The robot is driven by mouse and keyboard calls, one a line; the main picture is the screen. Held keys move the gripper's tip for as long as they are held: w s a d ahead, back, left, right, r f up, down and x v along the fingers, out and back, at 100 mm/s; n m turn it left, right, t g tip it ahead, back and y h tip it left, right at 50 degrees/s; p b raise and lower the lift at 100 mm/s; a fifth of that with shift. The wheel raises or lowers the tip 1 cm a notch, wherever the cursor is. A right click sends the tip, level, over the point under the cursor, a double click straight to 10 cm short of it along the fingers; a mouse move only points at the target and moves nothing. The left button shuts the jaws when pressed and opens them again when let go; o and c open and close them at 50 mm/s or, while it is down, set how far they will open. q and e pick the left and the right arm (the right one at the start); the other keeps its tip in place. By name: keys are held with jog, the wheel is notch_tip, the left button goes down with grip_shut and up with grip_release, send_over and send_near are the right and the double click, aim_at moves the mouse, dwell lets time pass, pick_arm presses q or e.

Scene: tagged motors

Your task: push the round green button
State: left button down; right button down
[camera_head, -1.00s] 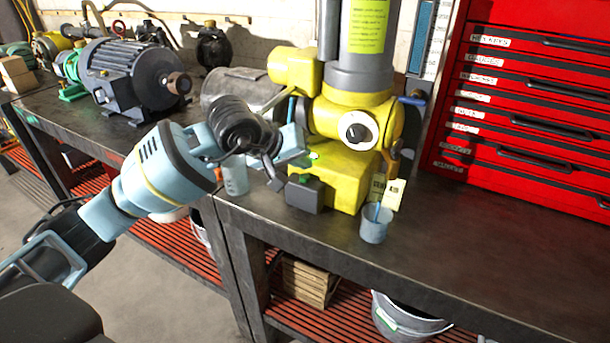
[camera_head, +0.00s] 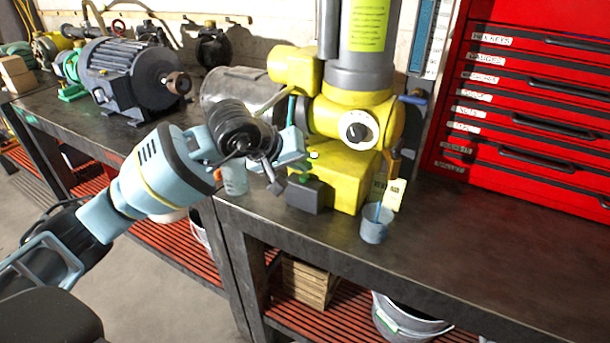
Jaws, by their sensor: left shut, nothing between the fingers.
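The round green button (camera_head: 304,177) sits on top of a small dark grey box (camera_head: 305,196) at the front of the yellow machine base. It shows as a small green patch, partly covered by my gripper. My left gripper (camera_head: 303,161) is shut and empty. My right gripper is not in view.
The yellow and grey machine (camera_head: 350,120) stands close behind the gripper. A blue-grey cup (camera_head: 375,228) with a yellow tag stands to the right, and a translucent bottle (camera_head: 234,180) to the left. A red tool cabinet (camera_head: 540,110) fills the right. The workbench (camera_head: 470,240) is clear in front of it.

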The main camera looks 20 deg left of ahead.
aim_at(301, 178)
pick_arm(q)
jog(key=shift+f, duration=0.55)
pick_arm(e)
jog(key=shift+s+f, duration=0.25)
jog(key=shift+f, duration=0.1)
pick_arm(q)
jog(key=shift+r, duration=0.1)
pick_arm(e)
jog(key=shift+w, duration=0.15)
pick_arm(q)
jog(key=shift+r, duration=0.9)
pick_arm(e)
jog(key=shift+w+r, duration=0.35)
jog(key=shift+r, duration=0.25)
